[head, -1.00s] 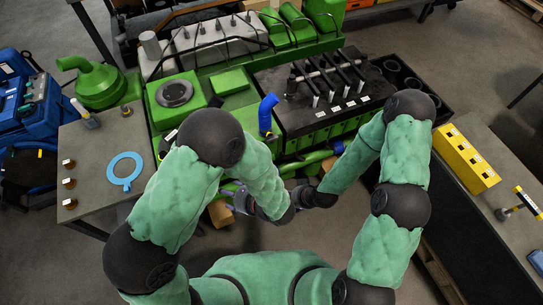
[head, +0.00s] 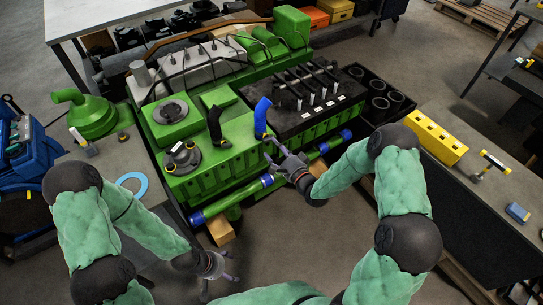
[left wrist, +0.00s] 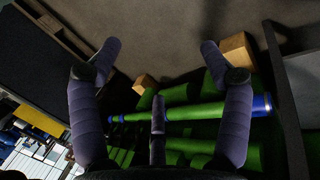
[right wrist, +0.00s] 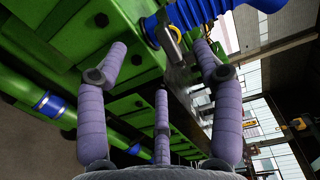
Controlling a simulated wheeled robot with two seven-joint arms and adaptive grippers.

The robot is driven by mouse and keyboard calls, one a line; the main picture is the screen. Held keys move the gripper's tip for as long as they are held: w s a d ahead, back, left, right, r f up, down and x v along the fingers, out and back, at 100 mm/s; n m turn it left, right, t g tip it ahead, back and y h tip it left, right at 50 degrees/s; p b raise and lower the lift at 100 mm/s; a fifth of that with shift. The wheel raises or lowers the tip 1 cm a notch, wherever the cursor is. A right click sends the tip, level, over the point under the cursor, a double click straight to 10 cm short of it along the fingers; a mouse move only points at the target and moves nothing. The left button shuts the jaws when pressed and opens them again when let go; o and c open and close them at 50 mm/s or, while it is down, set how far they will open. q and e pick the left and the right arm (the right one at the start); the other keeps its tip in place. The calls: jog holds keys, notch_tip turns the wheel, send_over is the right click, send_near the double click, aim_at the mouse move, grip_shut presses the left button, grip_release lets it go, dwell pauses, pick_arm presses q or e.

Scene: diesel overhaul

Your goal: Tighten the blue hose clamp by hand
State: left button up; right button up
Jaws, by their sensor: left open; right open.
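The blue hose (head: 262,117) stands bent upward at the near side of the green engine. In the right wrist view the ribbed blue hose (right wrist: 205,10) crosses the top, and the blue clamp (right wrist: 152,30) shows as a band at its end with a small metal screw piece. My right gripper (head: 273,150) is open just below the hose's lower end; its fingertips (right wrist: 160,48) lie on either side of the screw piece in that view. I cannot tell whether they touch it. My left gripper (head: 225,275) is open and empty, low over the floor in front of the engine.
A black hose (head: 214,125) and a round dark part (head: 182,157) are on the engine's left. A green pipe with blue bands (head: 240,193) runs along its front. A yellow block (head: 436,138) sits on the right bench, a light-blue ring (head: 132,184) on the left one.

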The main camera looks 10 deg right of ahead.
aim_at(269, 138)
jog(key=n, duration=0.1)
jog(key=r+n, duration=0.1)
jog(key=n, duration=0.1)
jog(key=shift+s+t+b, duration=0.1)
jog(key=shift+t+b, duration=0.2)
jog(key=shift+b, duration=0.1)
jog(key=n, duration=0.5)
jog(key=shift+n+b, duration=0.3)
jog(key=shift+b, duration=0.1)
jog(key=n, duration=0.4)
jog(key=n+b, duration=0.1)
jog(key=n, duration=0.9)
jog(key=n+b, duration=0.4)
jog(key=n, duration=0.7)
jog(key=shift+n, duration=0.4)
pick_arm(q)
notch_tip(269, 138, down, 7)
jog(key=a+n, duration=0.1)
jog(key=shift+w+a+t, duration=0.25)
jog(key=shift+a+t, duration=0.05)
pick_arm(e)
jog(key=shift+n, duration=0.4)
jog(key=shift+x, duration=2.55)
